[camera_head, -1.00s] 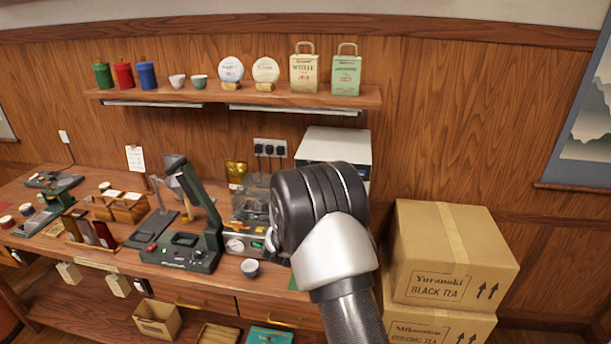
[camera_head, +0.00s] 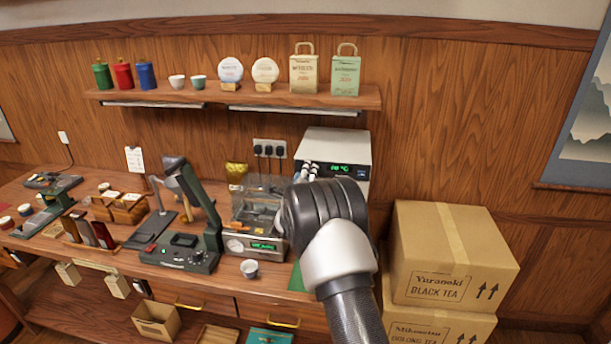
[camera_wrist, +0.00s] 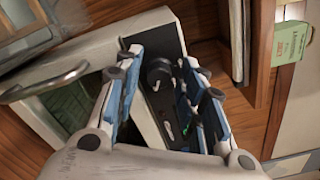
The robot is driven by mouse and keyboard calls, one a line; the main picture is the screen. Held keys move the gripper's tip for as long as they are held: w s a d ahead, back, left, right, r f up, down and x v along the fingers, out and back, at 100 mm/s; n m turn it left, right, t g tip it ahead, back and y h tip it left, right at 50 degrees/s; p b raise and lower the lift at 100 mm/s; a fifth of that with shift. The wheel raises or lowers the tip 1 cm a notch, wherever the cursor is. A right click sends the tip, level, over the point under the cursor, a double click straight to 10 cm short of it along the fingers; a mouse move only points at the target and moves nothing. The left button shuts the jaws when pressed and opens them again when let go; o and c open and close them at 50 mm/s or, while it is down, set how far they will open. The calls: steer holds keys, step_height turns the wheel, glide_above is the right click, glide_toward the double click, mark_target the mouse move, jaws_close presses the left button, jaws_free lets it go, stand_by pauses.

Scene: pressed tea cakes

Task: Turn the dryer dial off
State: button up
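The dryer is a pale box (camera_head: 335,145) at the back right of the counter, with a green lit display (camera_head: 340,169) on its dark front panel. In the wrist view the dark control panel (camera_wrist: 172,45) is tilted, and a round black dial (camera_wrist: 158,72) sits on it. My gripper (camera_wrist: 160,78) is open, its two blue-padded fingers on either side of the dial in this view. Whether they touch it I cannot tell. A small silver switch (camera_wrist: 167,129) and a green spot show lower on the panel. In the head view my arm hides much of the dryer's front.
Stacked cartons (camera_head: 455,255) are at the right. In the wrist view, a pale bar handle (camera_wrist: 45,83) crosses the dryer's door. A shelf (camera_head: 235,96) hangs above.

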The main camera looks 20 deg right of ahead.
jaws_close()
steer(key=shift+n+b, duration=0.3)
steer(key=shift+b, duration=0.1)
steer(key=shift+s+d+f+n+b, duration=0.15)
steer(key=shift+n+b, duration=0.65)
steer(key=shift+n, duration=5)
steer(key=shift+w+d+f+n+b, duration=0.1)
steer(key=shift+n+b, duration=0.65)
steer(key=shift+n, duration=5.05)
